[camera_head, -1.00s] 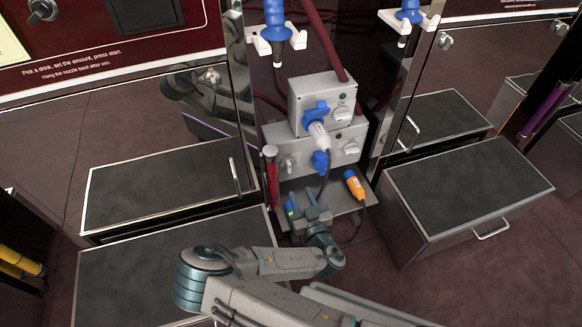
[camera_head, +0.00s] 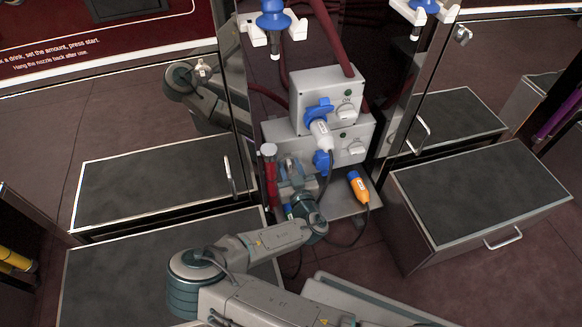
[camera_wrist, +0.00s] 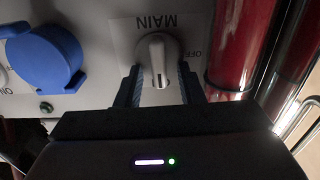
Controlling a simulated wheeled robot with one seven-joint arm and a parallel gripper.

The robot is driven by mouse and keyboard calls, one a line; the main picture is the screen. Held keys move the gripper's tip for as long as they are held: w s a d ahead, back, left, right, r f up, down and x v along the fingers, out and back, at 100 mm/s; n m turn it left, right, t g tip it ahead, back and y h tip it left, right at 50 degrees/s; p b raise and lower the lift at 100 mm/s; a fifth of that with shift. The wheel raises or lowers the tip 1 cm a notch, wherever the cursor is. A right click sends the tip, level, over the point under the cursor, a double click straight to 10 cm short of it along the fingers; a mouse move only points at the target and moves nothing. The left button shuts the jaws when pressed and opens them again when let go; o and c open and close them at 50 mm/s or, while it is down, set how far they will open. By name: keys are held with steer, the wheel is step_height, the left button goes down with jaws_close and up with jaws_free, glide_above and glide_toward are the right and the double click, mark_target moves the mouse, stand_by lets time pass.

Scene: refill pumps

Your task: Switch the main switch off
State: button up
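The main switch is a white rotary knob (camera_wrist: 157,52) on a light grey box, below an upside-down MAIN label in the wrist view. An OFF mark stands to its right. The knob's ridge runs up and down in this view. My gripper (camera_wrist: 160,88) has one dark finger on each side of the knob; I cannot tell whether they touch it. In the head view my gripper (camera_head: 289,170) is at the left of the lower grey box (camera_head: 333,157) and hides most of the knob.
A blue socket cover (camera_wrist: 45,58) and a small green lamp (camera_wrist: 46,106) sit left of the knob. A red cylinder (camera_head: 269,175) stands close on the gripper's other side. An upper box (camera_head: 325,95) holds a blue-and-white plug (camera_head: 320,132). An orange connector (camera_head: 358,186) lies on the shelf.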

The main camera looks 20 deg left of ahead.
jaws_close()
steer(key=shift+r+n+p, duration=0.15)
steer(key=shift+n+p, duration=0.15)
steer(key=shift+p, duration=0.15)
steer(key=shift+n+p, duration=0.5)
steer(key=shift+p, duration=0.05)
steer(key=shift+s+a+n+p, duration=0.15)
steer(key=shift+n+p, duration=0.45)
steer(key=shift+n, duration=0.6)
steer(key=n, duration=0.3)
steer(key=shift+s+a+f+n, duration=0.15)
steer(key=shift+f+n, duration=0.15)
steer(key=n, duration=0.3)
steer(key=shift+s+a+f+n, duration=0.1)
steer(key=shift+f+n, duration=0.1)
steer(key=shift+n, duration=0.1)
steer(key=n, duration=0.6)
steer(key=shift+f, duration=0.35)
steer(key=shift+n, duration=0.3)
